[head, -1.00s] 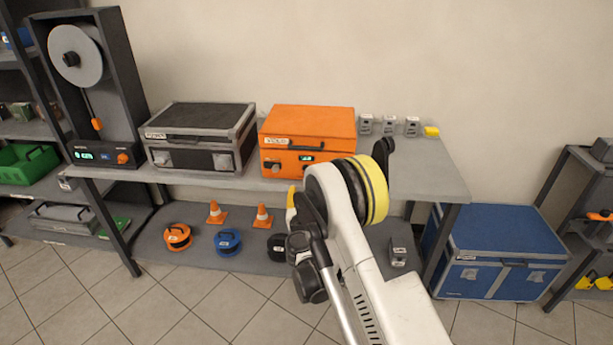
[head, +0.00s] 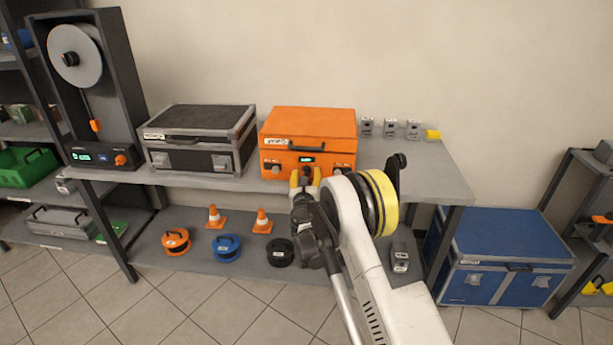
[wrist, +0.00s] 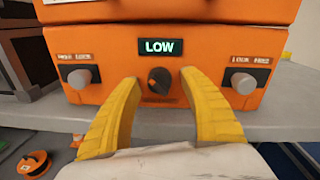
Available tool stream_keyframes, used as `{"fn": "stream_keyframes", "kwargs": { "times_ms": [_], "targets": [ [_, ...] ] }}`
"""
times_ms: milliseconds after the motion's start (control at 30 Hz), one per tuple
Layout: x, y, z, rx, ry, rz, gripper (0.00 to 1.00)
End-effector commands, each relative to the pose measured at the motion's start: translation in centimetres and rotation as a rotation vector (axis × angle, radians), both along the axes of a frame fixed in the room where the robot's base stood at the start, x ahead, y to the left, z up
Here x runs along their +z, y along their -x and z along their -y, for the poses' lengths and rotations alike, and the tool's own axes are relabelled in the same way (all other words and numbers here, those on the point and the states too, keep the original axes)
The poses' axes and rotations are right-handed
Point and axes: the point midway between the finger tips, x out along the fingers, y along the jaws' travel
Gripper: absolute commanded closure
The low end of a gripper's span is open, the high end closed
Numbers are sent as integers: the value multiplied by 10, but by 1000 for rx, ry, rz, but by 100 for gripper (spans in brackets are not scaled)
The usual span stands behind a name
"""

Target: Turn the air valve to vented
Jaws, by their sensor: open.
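The orange case (head: 308,135) stands on the bench, with a small lit display and controls on its front. In the wrist view the display (wrist: 160,47) reads LOW. Below it is a dark round knob (wrist: 159,80) with an orange pointer mark. A grey knob (wrist: 79,78) is at the left and another grey knob (wrist: 243,83) at the right, each under a small label too blurred to read surely. No label reading "air valve" or "vented" is legible. My gripper (wrist: 160,85) is open and empty, its yellow fingers either side of the dark knob, apparently short of it. It also shows in the head view (head: 306,178).
A grey-black case (head: 200,140) stands left of the orange case, and a reel unit (head: 85,80) further left. Small grey blocks (head: 390,128) and a yellow block (head: 432,134) lie on the bench at right. Cones and round cases sit on the lower shelf (head: 190,255).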

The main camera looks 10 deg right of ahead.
Motion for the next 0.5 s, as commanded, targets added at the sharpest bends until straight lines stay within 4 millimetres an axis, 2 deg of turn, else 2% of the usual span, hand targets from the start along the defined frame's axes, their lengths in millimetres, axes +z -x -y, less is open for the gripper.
{"fn": "stream_keyframes", "kwargs": {
  "times_ms": [67,167,233,267,500],
  "targets": [
    [0,0,0,0,0,0,49],
    [0,0,0,0,0,0,75],
    [0,0,0,0,0,0,96],
    [0,0,0,0,0,0,100],
    [0,0,0,0,-11,3,100]
  ]
}}
